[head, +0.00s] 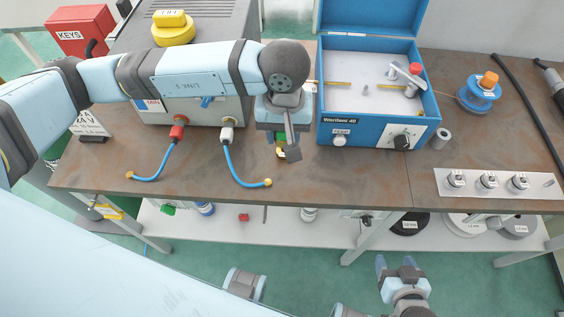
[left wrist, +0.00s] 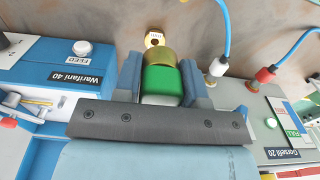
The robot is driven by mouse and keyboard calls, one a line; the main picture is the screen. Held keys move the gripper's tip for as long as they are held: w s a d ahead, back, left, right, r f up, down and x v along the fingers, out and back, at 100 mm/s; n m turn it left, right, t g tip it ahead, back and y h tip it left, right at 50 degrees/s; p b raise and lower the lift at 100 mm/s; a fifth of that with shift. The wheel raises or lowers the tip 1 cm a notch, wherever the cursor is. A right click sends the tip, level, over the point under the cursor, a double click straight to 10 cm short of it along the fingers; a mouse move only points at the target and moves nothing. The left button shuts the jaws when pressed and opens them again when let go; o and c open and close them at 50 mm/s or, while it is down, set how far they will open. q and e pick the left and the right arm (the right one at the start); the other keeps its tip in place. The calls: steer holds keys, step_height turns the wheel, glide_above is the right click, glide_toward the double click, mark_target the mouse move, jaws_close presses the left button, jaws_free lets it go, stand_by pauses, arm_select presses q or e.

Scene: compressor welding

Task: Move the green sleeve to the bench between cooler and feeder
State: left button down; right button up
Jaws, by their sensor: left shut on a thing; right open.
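The green sleeve (left wrist: 162,82) is between the fingers of my left gripper (left wrist: 160,88), with a brass-coloured ring at its end. In the head view my left gripper (head: 283,143) hangs over the bench (head: 320,176), between the grey cooler box (head: 205,112) and the blue feeder (head: 363,131); only a bit of green shows there. I cannot tell whether the sleeve touches the bench. My right gripper (head: 402,268) is open and empty, low in front of the bench.
Two blue hoses (head: 233,165) run from the cooler onto the bench, left of my left gripper. The feeder's lid is up. A blue spool (head: 480,92) and a switch plate (head: 500,183) are at right. The bench front around the middle is clear.

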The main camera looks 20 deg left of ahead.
mark_target(283, 176)
arm_select(q)
step_height(283, 176, down, 14)
steer(key=shift+p, duration=0.5)
steer(key=shift+f, duration=0.25)
steer(key=shift+f+b, duration=0.25)
steer(key=shift+b, duration=0.1)
steer(key=c, duration=0.7)
jaws_free()
steer(key=shift+r, duration=0.1)
steer(key=shift+r, duration=0.1)
